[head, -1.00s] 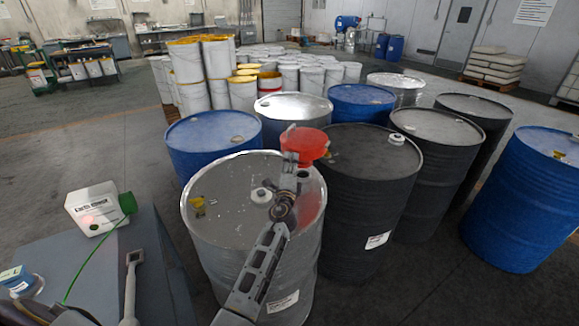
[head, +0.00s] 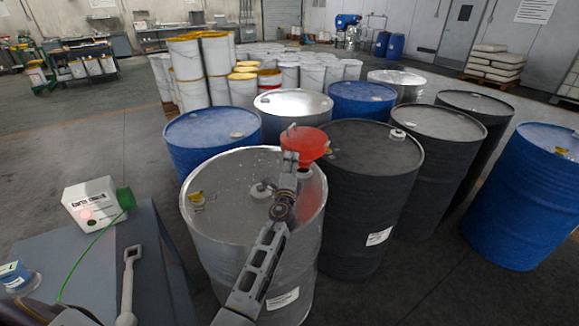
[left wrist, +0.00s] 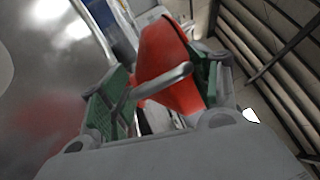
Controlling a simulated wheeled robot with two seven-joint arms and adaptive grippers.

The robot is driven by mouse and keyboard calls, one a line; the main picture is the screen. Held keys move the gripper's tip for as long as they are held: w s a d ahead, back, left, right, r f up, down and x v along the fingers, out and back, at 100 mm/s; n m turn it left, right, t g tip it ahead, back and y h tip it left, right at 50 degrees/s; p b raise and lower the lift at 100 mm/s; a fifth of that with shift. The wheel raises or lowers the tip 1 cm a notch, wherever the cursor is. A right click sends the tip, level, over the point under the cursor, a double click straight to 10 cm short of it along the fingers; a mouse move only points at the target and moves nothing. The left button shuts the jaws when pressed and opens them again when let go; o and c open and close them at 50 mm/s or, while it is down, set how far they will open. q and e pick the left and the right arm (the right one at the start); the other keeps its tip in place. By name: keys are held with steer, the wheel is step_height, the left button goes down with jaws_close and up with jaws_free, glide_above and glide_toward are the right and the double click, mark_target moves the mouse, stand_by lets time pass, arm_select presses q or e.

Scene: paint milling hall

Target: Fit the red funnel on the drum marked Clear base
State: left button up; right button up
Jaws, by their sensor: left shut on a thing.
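The red funnel (head: 312,142) is held in my left gripper (head: 289,158), above the far right part of the bare steel drum's top (head: 230,180). Its red reflection shows on that top. The left wrist view shows the funnel (left wrist: 165,60) between the green-padded fingers of my left gripper (left wrist: 165,98), with a grey bar across its front. The funnel's lower end is partly hidden by the gripper, and I cannot tell if it touches the drum. The steel drum has a white label (head: 283,298), too small to read. My right gripper is not in view.
A black drum (head: 360,200) stands close on the right, with a blue drum (head: 210,142) behind left. A grey table (head: 90,265) at lower left carries a white box (head: 92,207) with a green cable. More drums and white pails stand behind.

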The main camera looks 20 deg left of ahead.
arm_select(q)
steer(key=shift+f+b, duration=0.2)
steer(key=shift+b, duration=0.2)
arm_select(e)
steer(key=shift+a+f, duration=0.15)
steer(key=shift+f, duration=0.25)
arm_select(q)
steer(key=shift+f, duration=0.1)
steer(key=shift+f+b, duration=0.35)
steer(key=shift+b, duration=0.15)
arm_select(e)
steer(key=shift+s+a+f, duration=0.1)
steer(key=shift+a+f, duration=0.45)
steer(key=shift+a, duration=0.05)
arm_select(q)
steer(key=shift+f, duration=0.1)
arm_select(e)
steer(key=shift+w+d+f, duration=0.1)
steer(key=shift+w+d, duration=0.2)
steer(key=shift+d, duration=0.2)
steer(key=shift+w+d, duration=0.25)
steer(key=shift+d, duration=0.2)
